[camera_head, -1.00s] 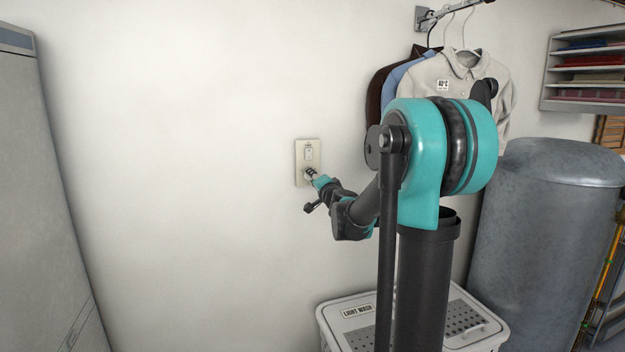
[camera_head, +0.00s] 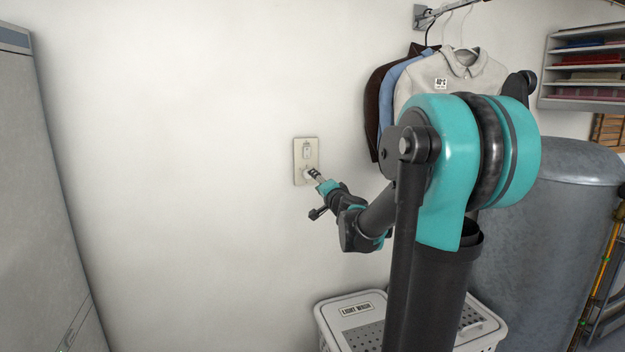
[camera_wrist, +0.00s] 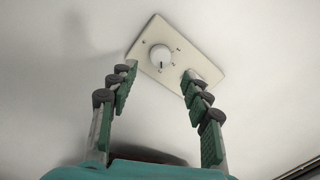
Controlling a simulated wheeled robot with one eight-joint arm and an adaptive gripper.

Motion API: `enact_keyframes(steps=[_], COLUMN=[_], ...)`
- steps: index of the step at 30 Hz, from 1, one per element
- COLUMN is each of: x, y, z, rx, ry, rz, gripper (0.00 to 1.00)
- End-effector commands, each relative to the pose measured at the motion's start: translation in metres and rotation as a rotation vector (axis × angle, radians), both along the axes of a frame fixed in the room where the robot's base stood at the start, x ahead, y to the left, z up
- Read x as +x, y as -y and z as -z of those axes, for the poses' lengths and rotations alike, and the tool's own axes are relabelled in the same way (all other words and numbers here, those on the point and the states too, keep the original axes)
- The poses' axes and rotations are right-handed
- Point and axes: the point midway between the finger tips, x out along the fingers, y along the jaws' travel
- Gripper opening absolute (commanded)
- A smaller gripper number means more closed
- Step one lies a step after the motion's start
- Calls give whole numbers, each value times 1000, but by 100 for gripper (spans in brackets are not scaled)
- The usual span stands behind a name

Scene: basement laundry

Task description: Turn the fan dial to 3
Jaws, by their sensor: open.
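The fan dial (camera_wrist: 160,57) is a round white knob on a beige wall plate (camera_wrist: 183,60) in the wrist view. Small marks surround it, too small to read, so I cannot tell its setting. In the head view the plate (camera_head: 298,162) is on the wall at centre, with a switch (camera_head: 306,150) above the dial (camera_head: 308,173). My gripper (camera_wrist: 160,71) is open and empty. Its fingertips lie left and right of the dial in the wrist view and appear short of it. In the head view my gripper (camera_head: 316,174) points at the dial from the lower right.
A white laundry basket (camera_head: 356,309) labelled "LIGHT WASH" stands below right. Hanging shirts (camera_head: 440,85) are right of the plate. A grey tank (camera_head: 545,240) stands at right and a grey cabinet (camera_head: 40,200) at left. The wall around the plate is clear.

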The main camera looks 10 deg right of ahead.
Motion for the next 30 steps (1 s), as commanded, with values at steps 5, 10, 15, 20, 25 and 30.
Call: enact_keyframes(steps=[5,10,15,20,25,30], x=[-32,-51,-59,-60,-60,-76], y=[7,12,13,13,12,-8], z=[2,2,3,3,3,16], rx=[-2,-1,0,-1,-2,-78], ry=[0,0,0,0,0,-16], rz=[1,2,1,1,-1,-68], gripper=[49,49,49,49,49,49])
